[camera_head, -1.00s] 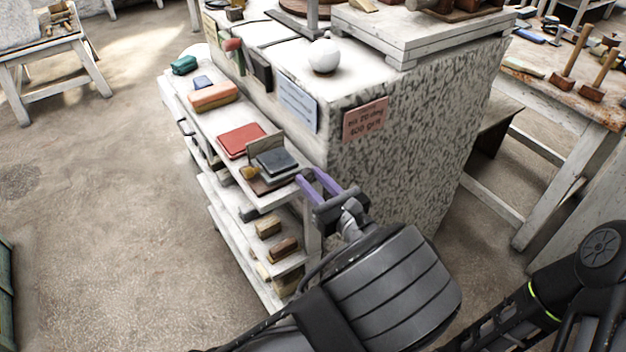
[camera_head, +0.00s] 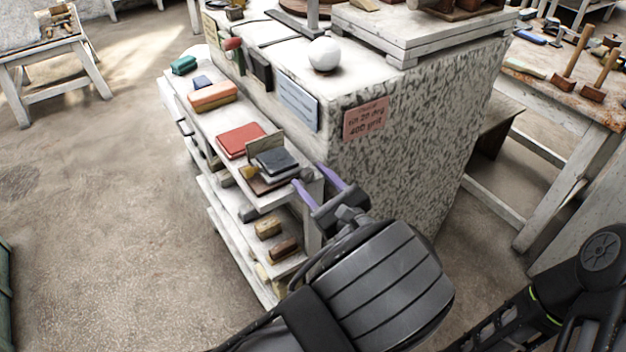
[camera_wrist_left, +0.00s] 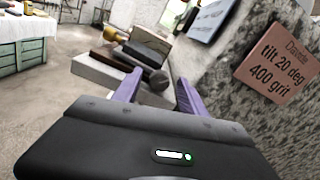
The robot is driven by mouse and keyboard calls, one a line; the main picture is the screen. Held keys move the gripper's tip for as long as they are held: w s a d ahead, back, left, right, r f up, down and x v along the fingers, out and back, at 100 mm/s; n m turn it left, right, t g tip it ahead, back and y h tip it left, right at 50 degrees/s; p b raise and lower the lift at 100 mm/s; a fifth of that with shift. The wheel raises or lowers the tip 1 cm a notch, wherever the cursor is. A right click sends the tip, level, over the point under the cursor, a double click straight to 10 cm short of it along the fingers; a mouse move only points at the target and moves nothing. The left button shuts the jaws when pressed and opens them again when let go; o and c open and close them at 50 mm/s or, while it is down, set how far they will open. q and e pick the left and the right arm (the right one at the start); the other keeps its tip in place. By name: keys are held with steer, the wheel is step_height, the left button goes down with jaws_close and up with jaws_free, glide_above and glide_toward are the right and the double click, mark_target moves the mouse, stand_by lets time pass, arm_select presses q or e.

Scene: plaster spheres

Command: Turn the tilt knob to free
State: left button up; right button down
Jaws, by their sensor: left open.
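A dark round knob (camera_head: 307,174) sits at the near end of the white cart's top shelf, beside a stack of dark pads. It also shows in the left wrist view (camera_wrist_left: 158,80), just past and between the fingertips. I take it for the tilt knob; no marking on it can be read. My left gripper (camera_head: 309,177) is open, its two purple fingers apart on either side of the knob. I cannot tell whether they touch it. In the left wrist view the gripper (camera_wrist_left: 160,77) holds nothing. My right gripper is not in view.
A pink card (camera_head: 366,119) reading "tilt 20 deg, 400 grit" hangs on the speckled block (camera_head: 420,130). A white sphere (camera_head: 324,54) rests on top. The white cart (camera_head: 222,132) carries red pads (camera_head: 241,140) and blocks. The floor at left is free.

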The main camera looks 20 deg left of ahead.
arm_select(q)
steer(key=b+v, duration=0.1)
steer(key=v, duration=0.6)
steer(key=shift+s+d, duration=0.25)
steer(key=shift+d, duration=0.05)
